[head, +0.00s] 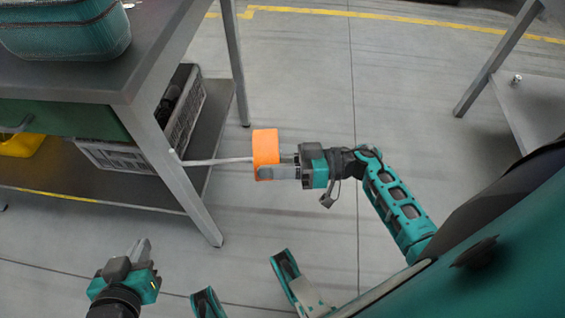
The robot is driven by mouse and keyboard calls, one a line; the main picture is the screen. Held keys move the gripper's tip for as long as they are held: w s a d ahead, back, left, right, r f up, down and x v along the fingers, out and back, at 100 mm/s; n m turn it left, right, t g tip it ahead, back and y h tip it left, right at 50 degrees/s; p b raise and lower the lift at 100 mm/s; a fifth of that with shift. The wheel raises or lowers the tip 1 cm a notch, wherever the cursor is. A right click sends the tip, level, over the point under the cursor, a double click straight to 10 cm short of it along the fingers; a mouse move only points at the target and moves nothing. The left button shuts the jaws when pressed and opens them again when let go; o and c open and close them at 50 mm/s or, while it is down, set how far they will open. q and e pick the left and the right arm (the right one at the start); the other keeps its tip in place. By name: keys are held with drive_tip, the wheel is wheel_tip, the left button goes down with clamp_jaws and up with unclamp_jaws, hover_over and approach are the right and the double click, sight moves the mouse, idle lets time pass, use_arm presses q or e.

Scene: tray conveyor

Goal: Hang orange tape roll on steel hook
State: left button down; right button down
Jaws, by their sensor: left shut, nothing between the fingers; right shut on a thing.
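The orange tape roll (265,148) is near the middle of the head view. My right gripper (268,172) is shut on it, with its fingers on the roll's lower part. The steel hook (215,161) is a thin pale rod that sticks out to the right from the workbench leg. Its right end meets the left side of the roll in the picture. I cannot tell whether the rod's tip is inside the roll or only touching or in front of it. My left gripper (141,249) is shut and empty at the lower left, apart from the roll and hook.
The workbench (100,75) at the left carries a teal bin (65,38). Its lower shelf (95,185) holds a grey crate (115,157) and a yellow item (22,145). Another table (535,105) stands at the right. Open floor (310,75) lies between them.

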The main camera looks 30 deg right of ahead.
drive_tip(key=shift+b+x, duration=0.45)
drive_tip(key=shift+x, duration=1.05)
drive_tip(key=shift+f+b, duration=0.3)
drive_tip(key=shift+f, duration=0.6)
use_arm(q)
drive_tip(key=shift+w+d+f, duration=0.1)
drive_tip(key=shift+d+f, duration=0.2)
drive_tip(key=shift+f, duration=0.25)
use_arm(e)
drive_tip(key=shift+f, duration=0.75)
use_arm(q)
drive_tip(key=shift+r, duration=0.1)
use_arm(e)
drive_tip(key=c, duration=0.9)
unclamp_jaws()
drive_tip(key=shift+f, duration=0.1)
use_arm(q)
drive_tip(key=shift+a+r+p, duration=0.35)
drive_tip(key=shift+r+p, duration=0.15)
drive_tip(key=shift+p, duration=0.35)
use_arm(e)
drive_tip(key=v, duration=1.3)
